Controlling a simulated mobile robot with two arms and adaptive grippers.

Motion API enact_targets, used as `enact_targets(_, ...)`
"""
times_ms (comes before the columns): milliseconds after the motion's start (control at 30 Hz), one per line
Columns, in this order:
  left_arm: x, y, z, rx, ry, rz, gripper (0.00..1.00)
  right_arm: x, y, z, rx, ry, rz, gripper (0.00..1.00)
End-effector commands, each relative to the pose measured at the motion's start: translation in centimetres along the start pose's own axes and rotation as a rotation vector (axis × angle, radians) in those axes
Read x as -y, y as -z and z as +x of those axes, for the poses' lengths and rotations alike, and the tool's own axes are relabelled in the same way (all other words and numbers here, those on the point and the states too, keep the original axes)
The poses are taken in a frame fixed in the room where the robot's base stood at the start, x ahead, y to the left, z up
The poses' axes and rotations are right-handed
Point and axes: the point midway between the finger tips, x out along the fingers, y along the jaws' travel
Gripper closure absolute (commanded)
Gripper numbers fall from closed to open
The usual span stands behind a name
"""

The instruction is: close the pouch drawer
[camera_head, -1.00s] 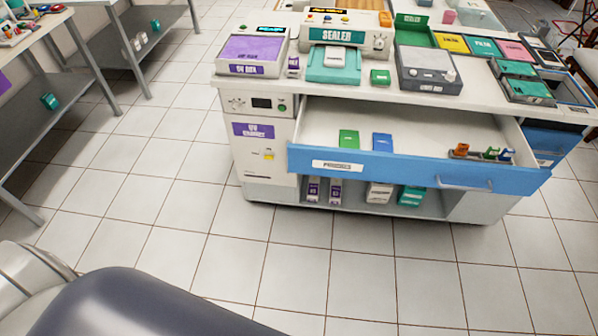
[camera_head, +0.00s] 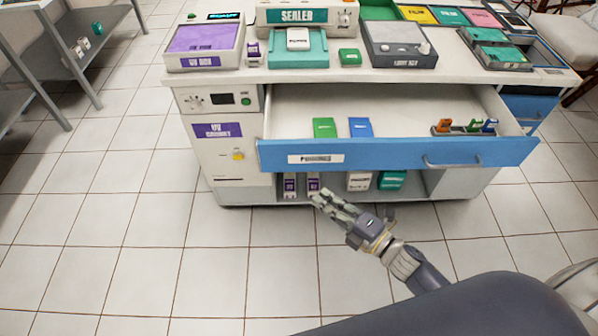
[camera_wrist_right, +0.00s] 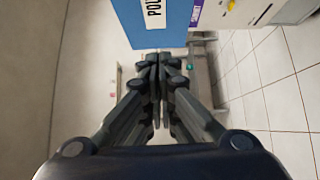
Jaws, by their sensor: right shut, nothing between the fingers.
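The pouch drawer (camera_head: 390,153) is pulled out from the cabinet, with a blue front, a white label at its left and a metal handle (camera_head: 452,163) at its right. Inside lie a green packet (camera_head: 324,127), a blue packet (camera_head: 360,127) and a small rack of coloured items (camera_head: 465,127). My right gripper (camera_head: 318,197) is shut and empty, in front of and below the drawer front in the head view. In the right wrist view the blue front (camera_wrist_right: 160,22) shows just beyond the closed fingers (camera_wrist_right: 157,62); contact cannot be told. My left gripper is not in view.
The counter (camera_head: 310,75) above holds a sealer (camera_head: 297,15), a grey box (camera_head: 400,45) and trays. A shelf under the drawer holds several boxes (camera_head: 359,181). A metal table (camera_head: 40,60) stands at the left. The tiled floor in front is clear.

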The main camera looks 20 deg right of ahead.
Motion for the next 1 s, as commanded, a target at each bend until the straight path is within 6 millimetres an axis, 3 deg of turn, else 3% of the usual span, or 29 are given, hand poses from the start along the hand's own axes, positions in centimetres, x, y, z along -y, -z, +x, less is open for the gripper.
enact_targets(367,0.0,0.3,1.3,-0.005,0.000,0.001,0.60,0.1,-0.1,7.4,0.001,-0.002,0.000,1.00)
enact_targets(633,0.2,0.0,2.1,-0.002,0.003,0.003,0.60,0.2,-2.5,9.4,0.002,0.001,0.000,1.00)
enact_targets(1000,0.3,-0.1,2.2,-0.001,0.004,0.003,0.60,0.1,-2.9,9.8,0.002,0.002,0.003,1.00)
